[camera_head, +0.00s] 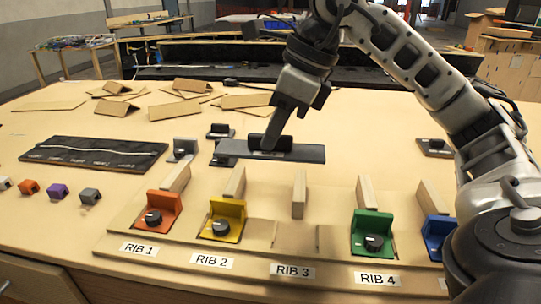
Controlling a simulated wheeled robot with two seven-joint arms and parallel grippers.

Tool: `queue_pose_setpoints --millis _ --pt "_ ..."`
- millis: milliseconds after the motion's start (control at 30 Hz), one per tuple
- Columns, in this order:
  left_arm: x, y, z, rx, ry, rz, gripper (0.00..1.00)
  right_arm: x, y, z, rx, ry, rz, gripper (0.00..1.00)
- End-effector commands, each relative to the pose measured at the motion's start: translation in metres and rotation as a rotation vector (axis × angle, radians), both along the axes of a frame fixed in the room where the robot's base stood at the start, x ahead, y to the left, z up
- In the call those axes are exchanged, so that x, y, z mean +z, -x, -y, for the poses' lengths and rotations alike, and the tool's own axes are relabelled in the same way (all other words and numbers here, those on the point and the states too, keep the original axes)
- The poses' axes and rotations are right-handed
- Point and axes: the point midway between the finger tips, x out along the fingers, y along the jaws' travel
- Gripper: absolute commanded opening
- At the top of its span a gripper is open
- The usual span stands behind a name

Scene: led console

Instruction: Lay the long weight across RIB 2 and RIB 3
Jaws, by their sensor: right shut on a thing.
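The long weight (312,154) is a flat dark grey bar with a raised black grip in its middle. My right gripper (272,140) is shut on that grip and holds the bar roughly level, left to right. In the picture the bar lies just above the back ends of RIB 2 (235,184) and RIB 3 (299,195); I cannot tell its exact height. RIB 2 is a pale wooden strip with a yellow block (227,215) in front of it. RIB 3 is a similar strip with an empty recess in front. My left gripper is not in view.
An orange block (163,208) stands at RIB 1, a green block (373,225) at RIB 4, a blue block (436,233) farther right. A dark panel (95,153) and small coloured cubes lie at left. Wooden pieces (192,86) lie behind.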

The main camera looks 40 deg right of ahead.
Motion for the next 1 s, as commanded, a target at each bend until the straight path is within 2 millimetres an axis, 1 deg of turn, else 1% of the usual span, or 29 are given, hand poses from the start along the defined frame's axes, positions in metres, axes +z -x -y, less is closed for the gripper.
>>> queue_pose_setpoints --millis 167,267,333,433,700,1000 --pt "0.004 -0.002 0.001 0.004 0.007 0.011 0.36 -0.010 -0.008 0.004 -0.002 -0.002 0.002 0.00" --pt "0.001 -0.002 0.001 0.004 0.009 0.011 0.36 -0.023 -0.014 0.007 -0.002 -0.001 0.000 0.00" --pt "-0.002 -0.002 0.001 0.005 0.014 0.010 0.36 -0.035 -0.014 0.007 -0.003 0.000 -0.001 0.00" --pt "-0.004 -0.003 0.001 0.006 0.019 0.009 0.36 -0.045 -0.013 0.007 -0.002 0.000 0.000 0.00" --pt "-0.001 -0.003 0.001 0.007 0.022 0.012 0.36 -0.046 -0.014 0.006 0.000 -0.002 0.004 0.00" --pt "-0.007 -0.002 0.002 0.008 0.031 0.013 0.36 -0.055 -0.014 0.006 0.000 -0.002 0.004 0.00"
